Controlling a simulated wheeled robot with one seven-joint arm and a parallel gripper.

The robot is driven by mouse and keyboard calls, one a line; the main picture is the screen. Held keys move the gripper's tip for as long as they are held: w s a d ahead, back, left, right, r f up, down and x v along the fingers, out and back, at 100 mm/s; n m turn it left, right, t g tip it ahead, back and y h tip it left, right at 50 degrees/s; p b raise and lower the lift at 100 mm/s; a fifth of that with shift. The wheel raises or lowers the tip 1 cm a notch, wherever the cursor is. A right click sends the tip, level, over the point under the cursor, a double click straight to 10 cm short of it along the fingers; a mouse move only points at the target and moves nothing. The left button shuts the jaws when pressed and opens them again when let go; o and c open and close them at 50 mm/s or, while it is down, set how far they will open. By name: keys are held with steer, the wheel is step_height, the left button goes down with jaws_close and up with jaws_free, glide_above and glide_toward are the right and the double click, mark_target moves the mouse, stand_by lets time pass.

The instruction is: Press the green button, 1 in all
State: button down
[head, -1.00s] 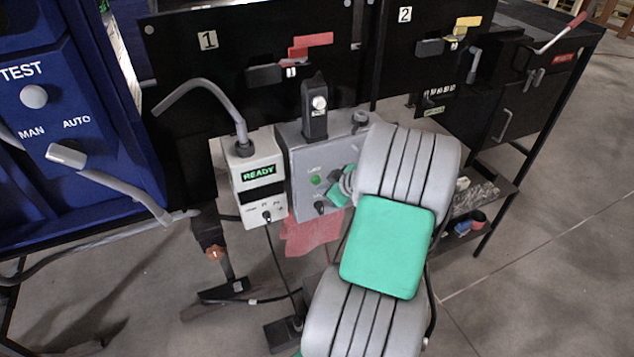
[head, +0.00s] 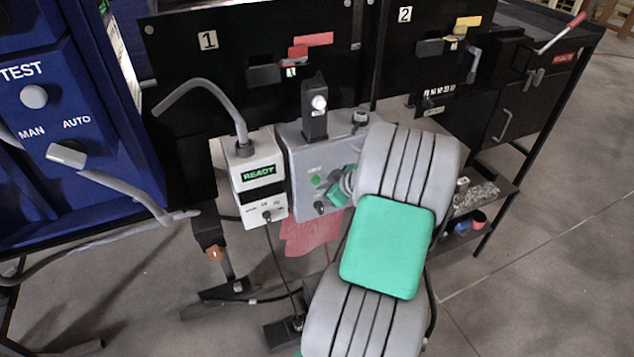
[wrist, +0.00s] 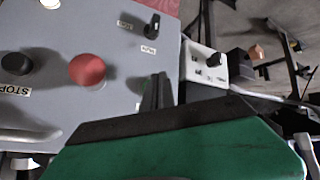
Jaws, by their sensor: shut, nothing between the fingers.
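The green button (head: 316,180) is a small round button on the front of the grey control box (head: 300,160) in the head view. A black knob (head: 320,208) is just below it. My gripper (head: 337,192) is right beside the button, partly hidden behind my arm. In the wrist view my gripper's dark fingers (wrist: 157,92) are together with nothing between them, in front of the grey panel.
The wrist view shows a red button (wrist: 87,70), a black button (wrist: 17,64) by a STOP label and a black knob (wrist: 152,25). A white unit reading READY (head: 258,172) stands left of the control box. A blue panel (head: 70,190) is at far left.

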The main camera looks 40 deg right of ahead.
steer(key=shift+w+d+b, duration=0.1)
steer(key=shift+w+b, duration=0.3)
